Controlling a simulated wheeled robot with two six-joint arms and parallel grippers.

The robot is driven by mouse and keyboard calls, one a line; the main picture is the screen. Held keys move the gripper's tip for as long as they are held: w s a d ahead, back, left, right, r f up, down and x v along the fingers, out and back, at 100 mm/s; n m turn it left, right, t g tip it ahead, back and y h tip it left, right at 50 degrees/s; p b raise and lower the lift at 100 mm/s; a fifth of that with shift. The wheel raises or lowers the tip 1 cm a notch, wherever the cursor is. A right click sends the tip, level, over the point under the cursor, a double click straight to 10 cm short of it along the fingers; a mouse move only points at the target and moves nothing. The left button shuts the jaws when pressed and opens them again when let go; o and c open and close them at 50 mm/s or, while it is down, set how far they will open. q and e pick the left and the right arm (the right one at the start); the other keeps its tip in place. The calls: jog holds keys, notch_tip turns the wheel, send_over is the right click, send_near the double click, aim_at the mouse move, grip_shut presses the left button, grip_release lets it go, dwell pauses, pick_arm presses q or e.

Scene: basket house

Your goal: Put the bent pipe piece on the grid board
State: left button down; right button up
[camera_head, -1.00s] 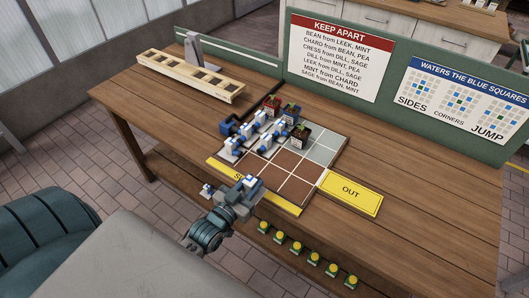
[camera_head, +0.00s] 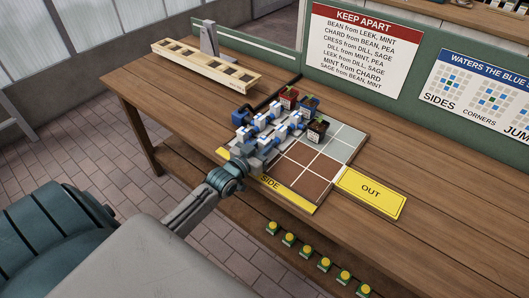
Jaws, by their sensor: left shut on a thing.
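The grid board (camera_head: 304,177) lies on the wooden bench, with brown cells at the front and grey cells toward the back right. Several white and blue pipe pieces (camera_head: 278,124) stand in its left part. My left gripper (camera_head: 254,149) is over the board's near left corner, close to the pipe pieces. It is shut on a small white and blue piece, likely the bent pipe piece (camera_head: 263,140). The gripper and neighbouring pieces partly hide it, so I cannot tell whether it touches the board. My right gripper is out of view.
A wooden rack (camera_head: 205,66) is at the back left. Several yellow buttons (camera_head: 306,251) line the front. The bench's right side is clear.

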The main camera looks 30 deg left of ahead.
pick_arm(q)
jog(key=shift+f, duration=0.6)
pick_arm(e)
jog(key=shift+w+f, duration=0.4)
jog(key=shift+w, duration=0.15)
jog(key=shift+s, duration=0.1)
pick_arm(q)
jog(key=shift+f+b, duration=0.15)
jog(key=shift+b, duration=0.2)
jog(key=c, duration=1.1)
grip_release()
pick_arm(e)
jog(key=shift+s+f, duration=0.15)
